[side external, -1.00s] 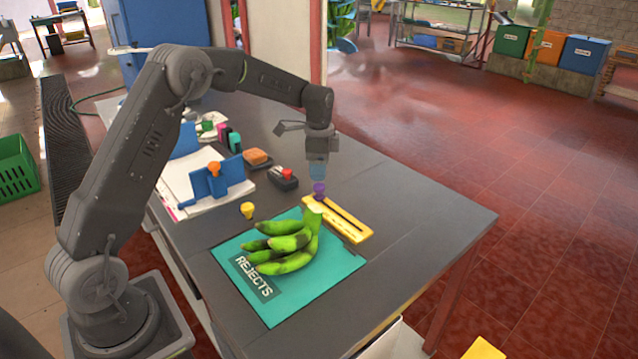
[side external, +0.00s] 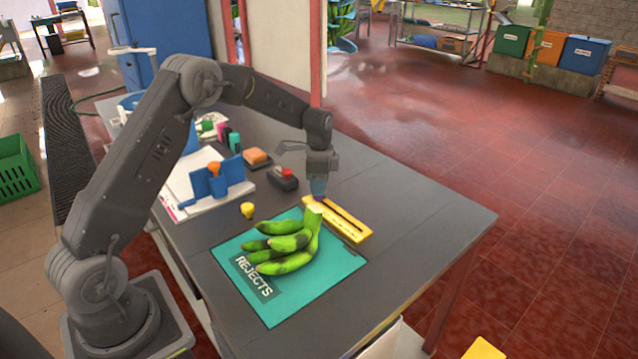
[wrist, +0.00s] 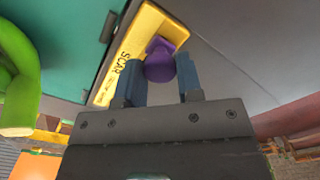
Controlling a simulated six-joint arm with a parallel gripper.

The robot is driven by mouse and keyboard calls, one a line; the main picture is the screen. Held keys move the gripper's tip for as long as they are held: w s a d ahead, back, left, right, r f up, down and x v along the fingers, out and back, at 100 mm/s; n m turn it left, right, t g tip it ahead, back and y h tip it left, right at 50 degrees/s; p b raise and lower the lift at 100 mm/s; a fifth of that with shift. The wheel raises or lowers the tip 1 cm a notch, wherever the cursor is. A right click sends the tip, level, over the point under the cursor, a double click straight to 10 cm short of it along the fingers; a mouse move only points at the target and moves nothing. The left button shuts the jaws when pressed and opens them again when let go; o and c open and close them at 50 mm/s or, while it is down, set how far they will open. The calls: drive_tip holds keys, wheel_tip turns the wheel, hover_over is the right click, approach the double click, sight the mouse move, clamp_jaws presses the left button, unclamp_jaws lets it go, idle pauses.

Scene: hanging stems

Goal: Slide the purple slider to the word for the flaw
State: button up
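The yellow slider board (side external: 350,228) lies on the table at the right edge of the teal mat, with a dark slot along it. In the wrist view, the board (wrist: 148,22) carries a word that looks like "SCAR". The purple slider knob (wrist: 160,62) stands near the board's end. My gripper (wrist: 160,75) is open, with a blue finger on each side of the knob and little gap; contact is unclear. In the side view, my gripper (side external: 318,190) points down and hides the knob. Green bananas (side external: 285,245) with dark patches lie on the mat.
The teal mat (side external: 325,275) has a "REJECTS" label (side external: 254,277). A yellow knobbed piece (side external: 248,210), a stamp with a red top (side external: 284,178) and a blue holder (side external: 220,180) stand to the left. The table's right side is clear.

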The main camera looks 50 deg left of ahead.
clamp_jaws()
drive_tip(key=d, duration=1.5)
drive_tip(key=shift+d, duration=0.3)
drive_tip(key=shift+o, duration=0.9)
unclamp_jaws()
drive_tip(key=shift+d, duration=0.1)
drive_tip(key=o, duration=0.3)
drive_tip(key=shift+o, duration=0.2)
wheel_tip(320, 180, up, 14)
